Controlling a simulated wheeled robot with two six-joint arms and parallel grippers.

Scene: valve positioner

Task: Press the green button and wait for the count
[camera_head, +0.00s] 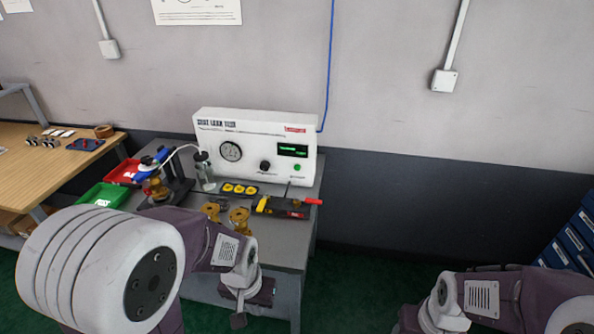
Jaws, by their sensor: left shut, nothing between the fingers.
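The white bench tester (210,140) stands at the back of the grey bench, against the wall. Its green button (297,167) is at the lower right of the front panel, below a dark display (293,150) with green text too small to read. A round gauge (230,151) and a black knob (265,166) are left of the button. My left gripper (238,320) points down near the bench's front edge, well apart from the button. It is shut and empty. My right arm is at the lower right; its gripper's fingers are outside the picture.
The grey bench (283,253) holds brass valve parts (239,220), a yellow-and-black tool with a red handle (285,206), a clamp stand with tubing (170,185), and red (122,172) and green (103,196) trays. A wooden table (40,165) is left; blue bins (570,240) are right.

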